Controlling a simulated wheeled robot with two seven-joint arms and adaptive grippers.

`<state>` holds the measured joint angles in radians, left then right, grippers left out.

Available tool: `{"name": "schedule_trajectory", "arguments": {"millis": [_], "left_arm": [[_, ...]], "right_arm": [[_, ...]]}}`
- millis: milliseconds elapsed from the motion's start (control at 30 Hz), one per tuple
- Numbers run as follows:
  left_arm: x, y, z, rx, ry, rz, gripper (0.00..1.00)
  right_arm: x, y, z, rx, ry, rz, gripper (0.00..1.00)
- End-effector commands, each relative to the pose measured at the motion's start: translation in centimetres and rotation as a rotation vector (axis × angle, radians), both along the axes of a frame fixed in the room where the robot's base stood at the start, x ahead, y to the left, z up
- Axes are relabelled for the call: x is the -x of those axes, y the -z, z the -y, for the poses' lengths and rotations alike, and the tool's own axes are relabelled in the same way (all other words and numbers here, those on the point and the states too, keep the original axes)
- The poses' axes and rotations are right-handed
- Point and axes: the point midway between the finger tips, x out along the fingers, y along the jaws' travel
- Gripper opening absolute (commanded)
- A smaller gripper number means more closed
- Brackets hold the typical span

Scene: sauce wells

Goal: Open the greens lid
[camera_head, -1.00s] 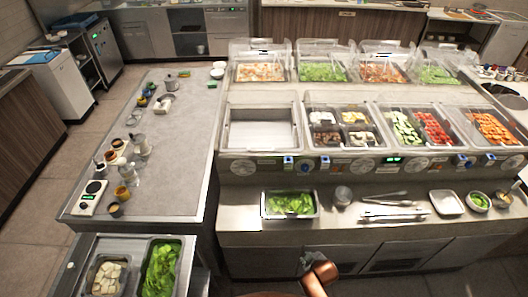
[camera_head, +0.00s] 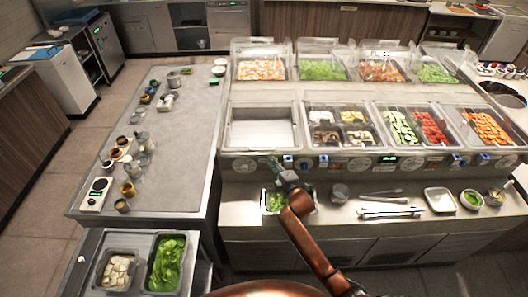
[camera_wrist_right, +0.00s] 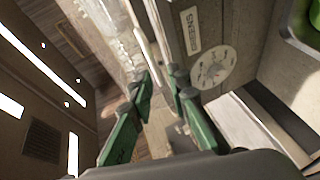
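My right gripper (camera_head: 279,172) is raised in front of the salad bar's control panel, over a pan of leafy greens on the front ledge. In the right wrist view the gripper (camera_wrist_right: 160,103) shows green finger pads apart with nothing between them. A GREENS label (camera_wrist_right: 190,30) and a round dial (camera_wrist_right: 214,67) are on a panel just beyond the fingers. In the head view, a clear cover (camera_head: 322,48) stands behind a back-row pan of greens (camera_head: 322,71). I cannot tell which lid the label belongs to. My left gripper is out of view.
The front-ledge greens pan (camera_head: 274,203) is partly hidden by my right arm. Tongs (camera_head: 388,210) and a white tray (camera_head: 439,201) lie to its right. An empty metal well (camera_head: 260,128) is in the front row. The left counter (camera_head: 190,150) has much bare room.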

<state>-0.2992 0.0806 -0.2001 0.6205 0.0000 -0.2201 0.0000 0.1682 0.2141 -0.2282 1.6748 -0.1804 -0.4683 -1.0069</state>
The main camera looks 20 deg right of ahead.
Motion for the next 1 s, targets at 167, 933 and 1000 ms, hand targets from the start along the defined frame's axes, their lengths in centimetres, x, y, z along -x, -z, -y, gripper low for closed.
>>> {"name": "schedule_trajectory", "arguments": {"millis": [167, 933, 1000], "left_arm": [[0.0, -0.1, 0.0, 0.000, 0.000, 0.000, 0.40], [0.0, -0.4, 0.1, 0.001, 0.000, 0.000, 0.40], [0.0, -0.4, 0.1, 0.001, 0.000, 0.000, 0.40]], "right_arm": [[-2.1, -0.9, -0.8, 0.046, -0.027, 0.039, 0.17], [-8.7, 0.6, -1.6, 0.043, -0.026, 0.037, 0.17], [-8.7, 0.6, -1.6, 0.043, -0.026, 0.037, 0.17]]}}
